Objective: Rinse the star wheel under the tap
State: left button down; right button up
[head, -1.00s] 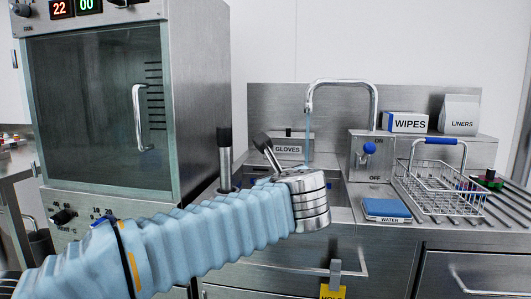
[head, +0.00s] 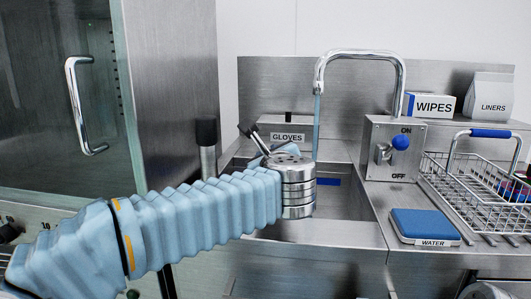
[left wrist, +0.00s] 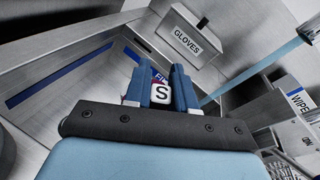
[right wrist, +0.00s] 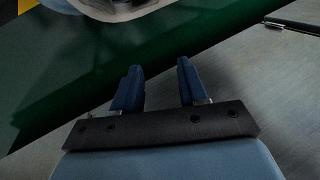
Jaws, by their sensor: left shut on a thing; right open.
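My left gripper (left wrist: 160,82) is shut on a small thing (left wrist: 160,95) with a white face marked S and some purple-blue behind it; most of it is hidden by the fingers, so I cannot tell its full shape. In the head view the left wrist hides it, over the sink (head: 345,205). The tap (head: 360,53) is running; its water stream (head: 317,115) falls just beside and behind the wrist. In the left wrist view the stream (left wrist: 262,72) passes right of the fingers, apart from them. My right gripper (right wrist: 160,85) is open and empty, over a grey and green floor.
The tap lever (head: 400,143) is on a steel box marked ON and OFF. Right of the sink are a blue WATER pad (head: 425,224) and a wire basket (head: 470,185). A GLOVES box (head: 287,133) stands behind the sink. A glass-doored machine (head: 60,100) fills the left.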

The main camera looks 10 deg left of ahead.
pick_arm(q)
jog(key=w+d+f, duration=0.4)
jog(key=w+f, duration=0.1)
jog(key=shift+w+d+f+p, duration=0.25)
jog(key=shift+d+p, duration=0.1)
jog(key=shift+p, duration=0.05)
pick_arm(e)
jog(key=shift+s+a+r, duration=0.1)
jog(key=shift+a+r, duration=0.05)
jog(key=shift+r, duration=0.25)
dwell(2.5)
